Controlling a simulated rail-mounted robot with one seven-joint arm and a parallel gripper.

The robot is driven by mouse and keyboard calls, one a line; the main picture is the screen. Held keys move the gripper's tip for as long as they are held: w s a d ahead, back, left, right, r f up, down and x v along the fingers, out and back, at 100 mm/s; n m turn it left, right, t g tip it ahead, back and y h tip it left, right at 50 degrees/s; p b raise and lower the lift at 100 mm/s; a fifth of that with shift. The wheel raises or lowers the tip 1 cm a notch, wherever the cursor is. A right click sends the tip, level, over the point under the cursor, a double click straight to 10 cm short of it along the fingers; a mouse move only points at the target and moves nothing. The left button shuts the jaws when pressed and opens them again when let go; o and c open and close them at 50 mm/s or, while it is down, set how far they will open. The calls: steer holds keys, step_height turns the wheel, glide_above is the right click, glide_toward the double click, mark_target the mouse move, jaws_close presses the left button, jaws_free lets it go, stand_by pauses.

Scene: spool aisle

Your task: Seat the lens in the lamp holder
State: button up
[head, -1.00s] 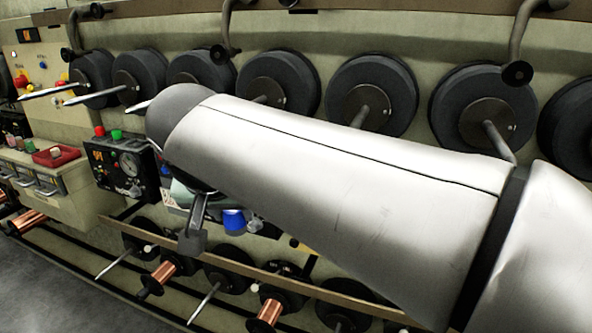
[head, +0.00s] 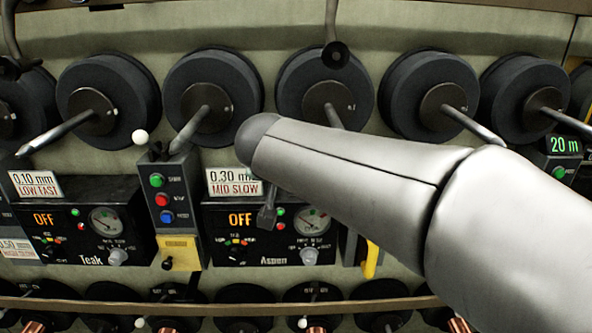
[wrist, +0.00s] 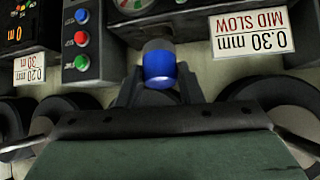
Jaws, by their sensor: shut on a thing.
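The lens, a blue cap with a pale grey top (wrist: 159,66), sits between the dark fingers of my gripper (wrist: 158,84) in the wrist view. My gripper is shut on it. In the head view only a dark part of my gripper (head: 267,216) shows below my forearm, in front of the Aspen control box; the lens is hidden there. I cannot make out a lamp holder for certain in either view.
The Aspen box (head: 262,240) and the Teak box (head: 84,225) both read OFF. A narrow post with green, red and blue buttons (head: 168,200) stands between them. Large black spools (head: 212,92) line the wall above, with rods sticking out. A rail runs below.

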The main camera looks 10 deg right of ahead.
steer(key=w+d+f, duration=0.1)
steer(key=w, duration=0.2)
steer(key=w+d+f+p, duration=0.1)
steer(key=w, duration=0.3)
steer(key=w+d+f+p, duration=0.1)
steer(key=w+d, duration=0.1)
steer(key=w, duration=0.1)
steer(key=shift+w+d+f, duration=0.1)
steer(key=shift+w+f, duration=0.25)
steer(key=shift+w, duration=0.05)
steer(key=shift+w+d+f+p, duration=0.1)
steer(key=shift+w+f+p, duration=0.1)
steer(key=shift+f, duration=0.35)
steer(key=shift+w+d+f+p, duration=0.1)
steer(key=shift+w+f+p, duration=0.05)
steer(key=shift+f, duration=0.35)
steer(key=shift+w+r+g+p, duration=0.2)
steer(key=shift+r+g+p, duration=0.25)
steer(key=shift+p, duration=0.55)
steer(key=g+p, duration=0.1)
steer(key=w+p, duration=0.1)
steer(key=p, duration=0.1)
steer(key=shift+d+g+y, duration=0.25)
steer(key=shift+g+y, duration=0.1)
steer(key=shift+y, duration=0.05)
steer(key=shift+g+p, duration=0.4)
steer(key=shift+p, duration=0.2)
steer(key=shift+a+f, duration=0.1)
steer(key=shift+f, duration=1)
steer(key=shift+b, duration=0.3)
